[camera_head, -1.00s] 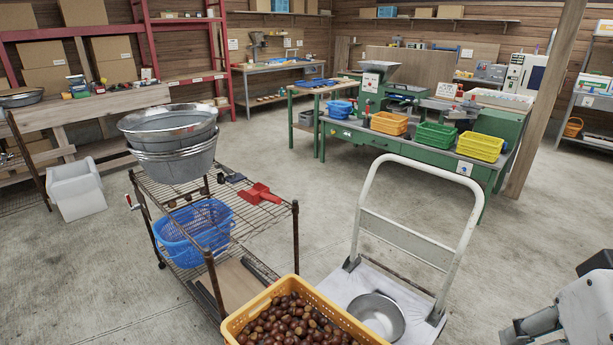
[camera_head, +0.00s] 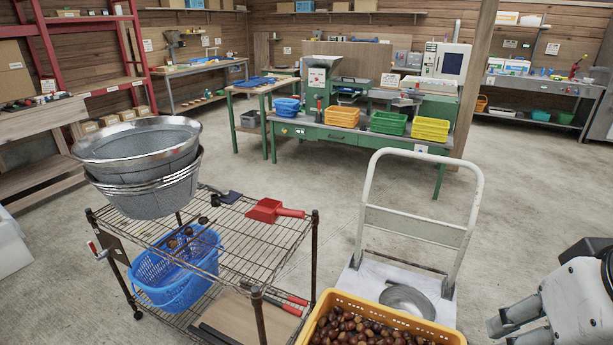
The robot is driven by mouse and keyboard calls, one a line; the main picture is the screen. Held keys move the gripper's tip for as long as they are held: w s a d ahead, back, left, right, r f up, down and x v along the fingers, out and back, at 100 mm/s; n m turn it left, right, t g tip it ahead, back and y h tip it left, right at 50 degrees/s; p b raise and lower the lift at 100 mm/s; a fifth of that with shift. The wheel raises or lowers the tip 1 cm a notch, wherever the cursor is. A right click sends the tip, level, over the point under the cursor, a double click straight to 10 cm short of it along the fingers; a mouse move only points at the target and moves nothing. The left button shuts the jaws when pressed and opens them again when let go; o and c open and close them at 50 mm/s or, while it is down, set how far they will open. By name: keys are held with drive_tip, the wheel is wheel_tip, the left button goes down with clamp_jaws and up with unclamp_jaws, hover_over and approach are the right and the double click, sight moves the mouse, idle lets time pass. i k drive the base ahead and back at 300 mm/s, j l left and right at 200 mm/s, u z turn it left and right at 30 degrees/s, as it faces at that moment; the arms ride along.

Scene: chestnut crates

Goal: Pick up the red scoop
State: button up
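The red scoop (camera_head: 267,210) lies on the top wire shelf of the cart (camera_head: 245,250), near its back right corner, with its handle pointing right. A dark scoop-like tool (camera_head: 226,196) lies to its left on the same shelf. Part of my arm shows at the lower right edge, with white and dark links.
Stacked metal tubs (camera_head: 145,165) stand on the cart's left end. A blue basket (camera_head: 176,268) sits on the lower shelf. A yellow crate of chestnuts (camera_head: 440,330) and a white hand truck (camera_head: 418,220) stand to the right. Open concrete floor lies behind the cart.

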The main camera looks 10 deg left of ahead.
sight(267, 209)
drive_tip(key=j+z, duration=0.1)
drive_tip(key=j, duration=0.45)
drive_tip(key=j+z, duration=0.15)
drive_tip(key=j, duration=0.4)
drive_tip(key=j+z, duration=0.1)
drive_tip(key=j, duration=0.5)
drive_tip(key=k+j+z, duration=0.15)
drive_tip(key=j, duration=0.35)
drive_tip(key=j+z, duration=0.1)
drive_tip(key=j, duration=0.5)
drive_tip(key=i+j+z, duration=0.1)
drive_tip(key=j, duration=0.35)
drive_tip(key=i+j+z, duration=0.1)
drive_tip(key=j, duration=0.35)
drive_tip(key=i+j+z, duration=0.15)
drive_tip(key=j, duration=0.3)
drive_tip(key=i+j, duration=0.4)
drive_tip(key=j, duration=0.15)
